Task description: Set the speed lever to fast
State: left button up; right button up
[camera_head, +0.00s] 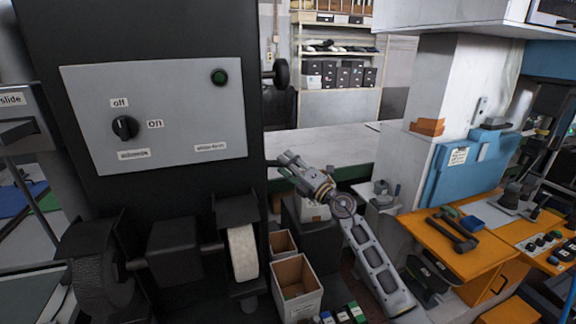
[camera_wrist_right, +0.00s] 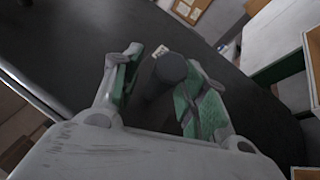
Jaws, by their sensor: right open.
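My right gripper (camera_head: 284,166) is beside the right side of the black machine (camera_head: 185,185), with its fingers toward it. In the right wrist view the two green-padded fingers (camera_wrist_right: 165,62) are open. A dark round-ended lever (camera_wrist_right: 173,70) stands between them, with a gap visible at the fingers; I cannot tell whether it touches either pad. A small white label (camera_wrist_right: 160,51) shows just behind it, too small to read. In the head view the gripper largely hides this lever, so its setting cannot be told. My left gripper is not in view.
The grey panel (camera_head: 180,80) carries an off/on knob (camera_head: 125,128) and a green button (camera_head: 219,77). A black knob (camera_head: 281,73) sticks out higher on the machine's side. Open boxes (camera_head: 297,300) stand below my right arm. An orange workbench (camera_head: 465,255) is at right.

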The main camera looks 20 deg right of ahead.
grip_shut()
dwell(0.3)
